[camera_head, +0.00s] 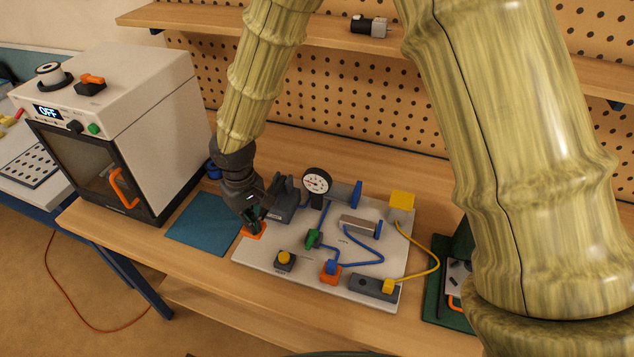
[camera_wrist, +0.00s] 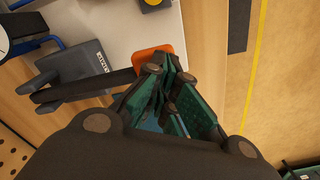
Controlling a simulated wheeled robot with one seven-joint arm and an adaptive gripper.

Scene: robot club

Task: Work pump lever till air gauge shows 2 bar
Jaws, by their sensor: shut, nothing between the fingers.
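The pump (camera_head: 282,203) is a dark grey block at the back left of the light grey board. In the wrist view the pump (camera_wrist: 82,62) has a dark lever arm running to an orange end pad (camera_wrist: 153,54). The orange pad (camera_head: 253,231) also shows at the board's left edge in the head view. My gripper (camera_head: 254,222) is shut and empty, its green fingertips (camera_wrist: 167,82) right at the orange pad; whether they touch it I cannot tell. The air gauge (camera_head: 317,182) has a white face and a red needle, too small to read.
A blue mat (camera_head: 205,224) and a white oven-like machine (camera_head: 125,120) stand to the left. A shelf (camera_head: 330,45) runs above, behind my arm.

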